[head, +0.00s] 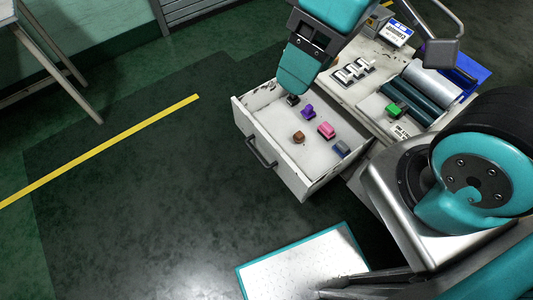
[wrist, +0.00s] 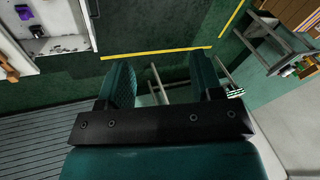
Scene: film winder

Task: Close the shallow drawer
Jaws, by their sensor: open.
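The shallow drawer (head: 297,180) is pulled out of the white cabinet, with its dark bar handle (head: 262,152) on the front panel. It holds several small blocks, among them purple (head: 307,111), pink (head: 326,130) and brown (head: 299,136) ones. Part of the drawer (wrist: 62,43) shows at the upper left of the wrist view. My gripper (head: 296,84) appears over the far left edge of the drawer in the head view; its height above it is unclear. In the wrist view my gripper (wrist: 163,82) has its two teal fingers apart, with nothing between them.
The cabinet top carries rollers (head: 415,98), a green block (head: 396,108) and a small labelled box (head: 396,32). A table (head: 45,50) stands at the upper left. Dark floor with a yellow line (head: 100,150) lies open left of the drawer.

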